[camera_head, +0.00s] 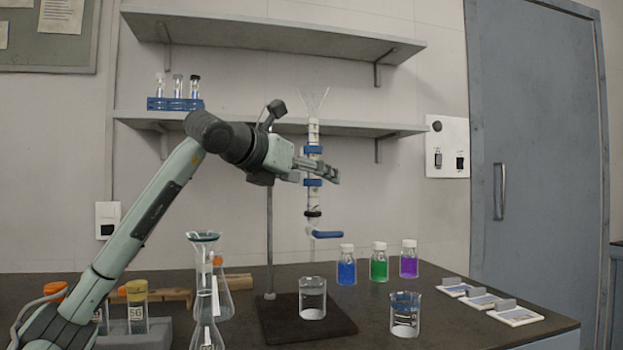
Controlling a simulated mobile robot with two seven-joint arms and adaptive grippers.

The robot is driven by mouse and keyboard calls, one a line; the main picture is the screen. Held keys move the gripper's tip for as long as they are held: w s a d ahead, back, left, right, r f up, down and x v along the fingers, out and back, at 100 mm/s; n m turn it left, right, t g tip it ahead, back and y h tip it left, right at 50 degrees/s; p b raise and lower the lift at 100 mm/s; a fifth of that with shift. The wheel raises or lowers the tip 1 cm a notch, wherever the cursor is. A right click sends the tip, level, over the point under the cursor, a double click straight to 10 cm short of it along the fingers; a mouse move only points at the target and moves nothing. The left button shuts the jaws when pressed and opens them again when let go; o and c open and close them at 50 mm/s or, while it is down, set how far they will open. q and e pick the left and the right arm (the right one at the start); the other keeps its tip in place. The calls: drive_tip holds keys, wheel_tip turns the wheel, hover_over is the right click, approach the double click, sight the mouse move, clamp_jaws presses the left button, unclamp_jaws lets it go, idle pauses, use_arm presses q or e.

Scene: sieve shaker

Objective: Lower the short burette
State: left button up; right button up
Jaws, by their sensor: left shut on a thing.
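The short burette (313,197) is upright, with a clear funnel-shaped top, blue bands and a blue stopcock handle (327,234) near its lower end. My left gripper (322,170) comes in from the left and is shut on the burette, between the two blue bands. Its fingers hide part of the tube. The stand rod (269,240) rises behind my arm from a dark base (340,322); my gripper hides where rod and burette might join. A clear beaker (312,298) stands on the base below the burette tip, with a gap between. My right gripper is not in view.
Blue (346,270), green (379,267) and purple (409,264) bottles stand at the back right. Another beaker (405,315) stands right of the base. Tall glassware (204,290) stands left of it. A shelf (350,128) runs behind the burette.

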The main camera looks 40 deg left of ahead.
use_arm(q)
drive_tip(key=v, duration=0.4)
drive_tip(key=shift+d, duration=0.25)
drive_tip(key=c, duration=0.6)
drive_tip(key=s+r+p, duration=0.6)
drive_tip(key=r, duration=0.2)
drive_tip(key=shift+a+r, duration=0.25)
drive_tip(key=shift+r, duration=0.05)
